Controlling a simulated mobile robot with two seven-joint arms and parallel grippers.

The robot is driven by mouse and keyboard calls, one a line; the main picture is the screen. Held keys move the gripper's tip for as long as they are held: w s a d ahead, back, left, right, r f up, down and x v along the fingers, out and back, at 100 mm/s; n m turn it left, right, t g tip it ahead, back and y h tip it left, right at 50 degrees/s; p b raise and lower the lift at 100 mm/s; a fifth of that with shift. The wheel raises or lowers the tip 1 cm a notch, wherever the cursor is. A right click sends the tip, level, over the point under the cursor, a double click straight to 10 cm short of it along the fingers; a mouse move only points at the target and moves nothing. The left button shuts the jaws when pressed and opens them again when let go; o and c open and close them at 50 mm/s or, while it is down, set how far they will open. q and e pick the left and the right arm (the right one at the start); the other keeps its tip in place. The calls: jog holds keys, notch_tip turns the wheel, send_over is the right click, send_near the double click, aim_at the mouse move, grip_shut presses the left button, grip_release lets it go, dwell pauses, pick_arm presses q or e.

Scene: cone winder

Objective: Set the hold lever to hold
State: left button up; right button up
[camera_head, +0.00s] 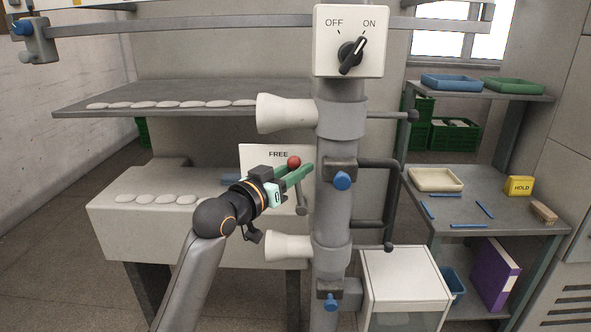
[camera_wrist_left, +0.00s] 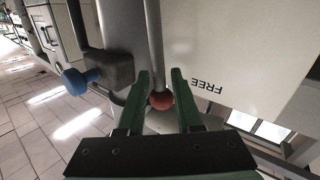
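The hold lever has a red ball knob (camera_head: 293,162) and a grey rod. It stands in front of a white plate (camera_head: 262,155), near the printed word FREE. My left gripper (camera_head: 303,171) reaches the knob, its green fingers beside it. In the left wrist view the fingers (camera_wrist_left: 160,73) are open, one on each side of the red knob (camera_wrist_left: 160,100) and rod (camera_wrist_left: 154,35), with narrow gaps showing. That view shows FREE upside down on the plate. My gripper and the post hide part of the plate, and no HOLD mark shows on it. My right gripper is not in view.
A grey post (camera_head: 333,205) with blue knobs (camera_head: 342,181) stands just right of the lever. White cones (camera_head: 285,113) project from it above and below my gripper. An OFF/ON switch box (camera_head: 348,41) tops it. A yellow HOLD block (camera_head: 519,186) sits on the right shelf.

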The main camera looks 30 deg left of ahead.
pick_arm(q)
grip_shut()
jog(key=shift+r, duration=0.1)
